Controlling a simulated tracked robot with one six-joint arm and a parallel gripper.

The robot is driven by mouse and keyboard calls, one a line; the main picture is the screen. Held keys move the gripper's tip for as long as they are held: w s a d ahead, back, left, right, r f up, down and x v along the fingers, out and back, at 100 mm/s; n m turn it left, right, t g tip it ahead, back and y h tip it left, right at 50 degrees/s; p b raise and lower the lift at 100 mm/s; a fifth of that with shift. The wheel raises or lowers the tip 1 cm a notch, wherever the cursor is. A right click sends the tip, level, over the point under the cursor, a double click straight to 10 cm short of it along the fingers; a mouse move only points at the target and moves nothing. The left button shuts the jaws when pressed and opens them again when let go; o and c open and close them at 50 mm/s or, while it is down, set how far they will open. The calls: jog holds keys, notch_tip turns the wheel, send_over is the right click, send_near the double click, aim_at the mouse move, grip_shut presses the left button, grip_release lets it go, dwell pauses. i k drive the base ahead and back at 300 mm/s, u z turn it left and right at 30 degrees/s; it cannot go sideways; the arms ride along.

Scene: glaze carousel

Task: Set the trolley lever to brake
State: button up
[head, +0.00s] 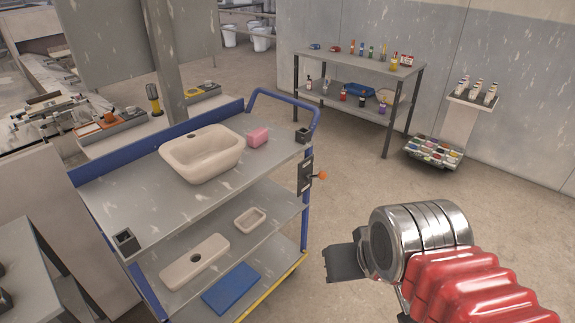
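The trolley (120,205) is a grey three-shelf cart with blue frame rails, standing at centre left. Any markings on the plate are too small to read. My gripper (345,262) is at the lower right, below and to the right of the lever, apart from it. Only a dark flat end part shows beyond the silver wrist; whether the fingers are apart is hidden.
On the trolley are a cream basin (203,153), a pink block (257,138), and on lower shelves a small dish (250,220) and a blue slab (231,288). A shelf table (350,65) with bottles stands behind.

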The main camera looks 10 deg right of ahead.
aim_at(322, 175)
jog(key=u, duration=0.35)
jog(key=i, duration=0.9)
jog(key=u, duration=0.35)
